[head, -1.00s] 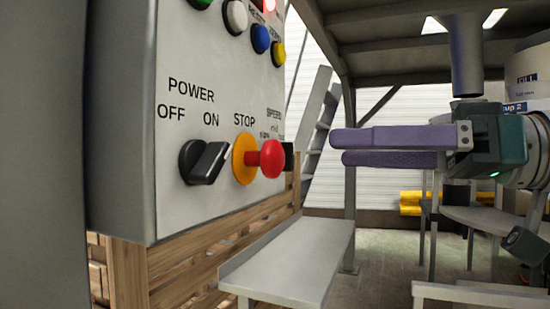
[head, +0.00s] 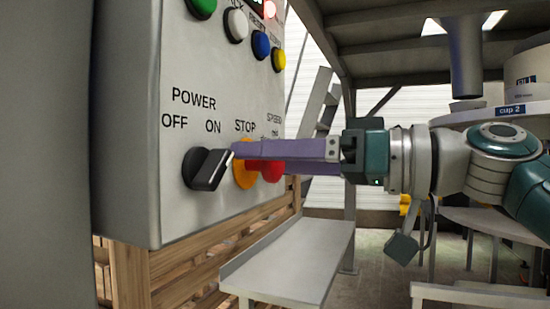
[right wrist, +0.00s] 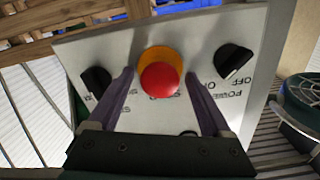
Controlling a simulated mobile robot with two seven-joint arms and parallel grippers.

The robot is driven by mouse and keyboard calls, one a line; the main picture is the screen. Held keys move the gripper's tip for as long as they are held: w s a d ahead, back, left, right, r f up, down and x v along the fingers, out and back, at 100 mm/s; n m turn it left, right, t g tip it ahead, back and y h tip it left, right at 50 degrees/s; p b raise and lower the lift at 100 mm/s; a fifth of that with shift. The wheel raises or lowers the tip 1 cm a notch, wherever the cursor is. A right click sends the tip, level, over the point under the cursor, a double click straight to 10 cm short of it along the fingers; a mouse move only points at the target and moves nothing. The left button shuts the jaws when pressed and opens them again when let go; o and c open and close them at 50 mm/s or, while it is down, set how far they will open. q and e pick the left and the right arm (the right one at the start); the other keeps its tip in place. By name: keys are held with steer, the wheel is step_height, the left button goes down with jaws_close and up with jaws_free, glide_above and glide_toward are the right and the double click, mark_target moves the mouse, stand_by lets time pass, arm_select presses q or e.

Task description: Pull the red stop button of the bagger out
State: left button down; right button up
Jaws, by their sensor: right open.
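The red stop button (head: 268,171) sits on an orange base (head: 242,170) on the grey control panel (head: 215,130), under the word STOP. My right gripper (head: 240,150) has come in from the right and its purple fingers partly cover the button in the head view. In the right wrist view the red button (right wrist: 159,79) shows whole, between the two open fingers of the right gripper (right wrist: 160,84), with a gap on each side. The orange base (right wrist: 161,55) shows behind it. My left gripper is not in view.
The black power switch (head: 208,168) is close to the left of the button, near the fingertips. A black speed knob (right wrist: 96,81) lies on the button's other side. Green, white, blue and yellow buttons (head: 261,45) are above. A grey bench (head: 290,262) stands below.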

jaws_close()
stand_by(0.5)
steer(key=shift+s+d+f+b, duration=0.15)
steer(key=shift+d+b, duration=0.15)
steer(key=shift+b, duration=0.2)
steer(key=shift+d, duration=0.25)
steer(key=shift+r, duration=0.25)
jaws_free()
steer(key=shift+f, duration=0.1)
